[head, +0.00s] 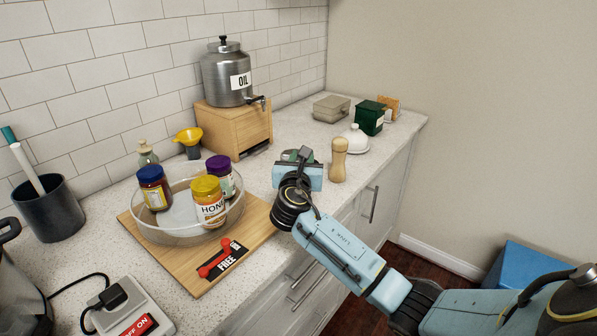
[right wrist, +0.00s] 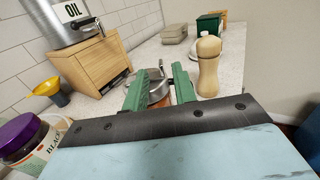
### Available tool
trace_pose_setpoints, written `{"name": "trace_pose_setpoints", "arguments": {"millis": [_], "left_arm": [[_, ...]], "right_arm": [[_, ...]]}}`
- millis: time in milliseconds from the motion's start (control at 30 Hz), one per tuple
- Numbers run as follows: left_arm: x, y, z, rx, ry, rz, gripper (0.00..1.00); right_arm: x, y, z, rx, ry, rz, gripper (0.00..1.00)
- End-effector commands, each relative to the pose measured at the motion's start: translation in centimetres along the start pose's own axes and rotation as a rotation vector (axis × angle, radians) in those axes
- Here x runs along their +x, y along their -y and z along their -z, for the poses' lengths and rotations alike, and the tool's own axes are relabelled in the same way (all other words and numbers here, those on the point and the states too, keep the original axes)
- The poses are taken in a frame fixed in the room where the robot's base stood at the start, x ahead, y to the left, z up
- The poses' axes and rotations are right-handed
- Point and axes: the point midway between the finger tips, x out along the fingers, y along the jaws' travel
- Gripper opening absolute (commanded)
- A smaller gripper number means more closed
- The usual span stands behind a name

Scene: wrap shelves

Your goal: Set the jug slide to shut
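A small metallic lidded vessel (right wrist: 158,90), which looks like the jug, stands on the counter between the green fingers of my right gripper (right wrist: 160,82) in the right wrist view. Its lower part is hidden by the gripper, and I cannot make out a slide or its setting. In the head view my right gripper (head: 298,158) is low over the counter, left of the wooden pepper mill (head: 338,160), and mostly covers the jug. The fingers are apart, with no clear grip on the jug. My left gripper is not in view.
A clear round tray (head: 160,236) with several jars sits on a wooden board (head: 185,278) bearing a red slider (head: 215,262) and a label. The oil dispenser (head: 226,75) stands on a wooden box (head: 236,128) behind. A white cloche (head: 354,138) is behind the mill.

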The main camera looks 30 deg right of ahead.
Motion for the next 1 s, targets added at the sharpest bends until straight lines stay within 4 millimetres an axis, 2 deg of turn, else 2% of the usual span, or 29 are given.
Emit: {"name": "trace_pose_setpoints", "arguments": {"millis": [33, 200, 400, 533, 800, 933, 1000], "left_arm": [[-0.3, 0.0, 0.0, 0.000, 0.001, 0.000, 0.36], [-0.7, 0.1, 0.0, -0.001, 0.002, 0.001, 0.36], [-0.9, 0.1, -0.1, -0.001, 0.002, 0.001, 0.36], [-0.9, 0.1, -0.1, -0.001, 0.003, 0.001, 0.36], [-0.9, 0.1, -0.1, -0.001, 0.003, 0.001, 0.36], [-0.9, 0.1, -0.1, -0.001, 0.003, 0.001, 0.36], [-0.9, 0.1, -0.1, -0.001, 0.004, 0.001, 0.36]], "right_arm": [[-1.3, 0.0, -0.1, 0.002, -0.002, -0.003, 0.27], [-5.1, 0.0, 0.0, 0.002, -0.003, -0.003, 0.27], [-8.0, 0.0, 0.0, 0.001, -0.002, -0.001, 0.27], [-8.7, 0.0, 0.0, 0.001, -0.001, 0.000, 0.27], [-8.8, 0.0, 0.0, 0.001, -0.001, 0.001, 0.27], [-9.1, 0.1, 0.5, 0.027, -0.017, -0.001, 0.12], [-9.6, 0.5, 1.6, 0.093, -0.059, -0.001, 0.02]]}}
